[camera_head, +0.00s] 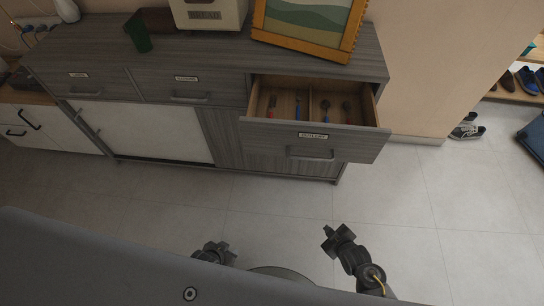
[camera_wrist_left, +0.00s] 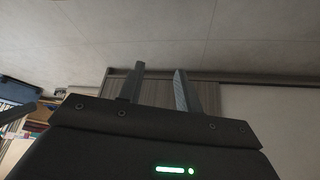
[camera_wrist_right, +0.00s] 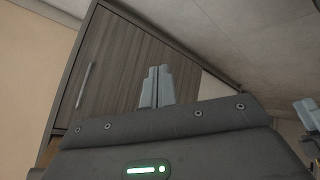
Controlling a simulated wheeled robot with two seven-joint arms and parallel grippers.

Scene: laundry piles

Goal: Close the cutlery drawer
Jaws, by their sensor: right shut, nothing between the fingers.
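The cutlery drawer (camera_head: 362,143) is pulled open at the right end of the grey wood-grain sideboard. Its front carries a label and a bar handle (camera_head: 311,154); several utensils with red, blue and dark handles lie in its divided inside. My left gripper (camera_head: 213,247) is low in the head view, well away from the drawer; its two fingers (camera_wrist_left: 159,72) are apart with nothing between them. My right gripper (camera_head: 330,238) is over the floor in front of the drawer, apart from it; its fingers (camera_wrist_right: 157,72) are together and empty.
The sideboard top (camera_head: 215,50) bears a dark green cup (camera_head: 138,32), a cream box (camera_head: 208,13) and a framed picture (camera_head: 308,27). Two other drawers (camera_head: 185,88) at left are shut. Tiled floor (camera_head: 400,205) before the sideboard is clear. Shoes (camera_head: 467,130) lie at the right.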

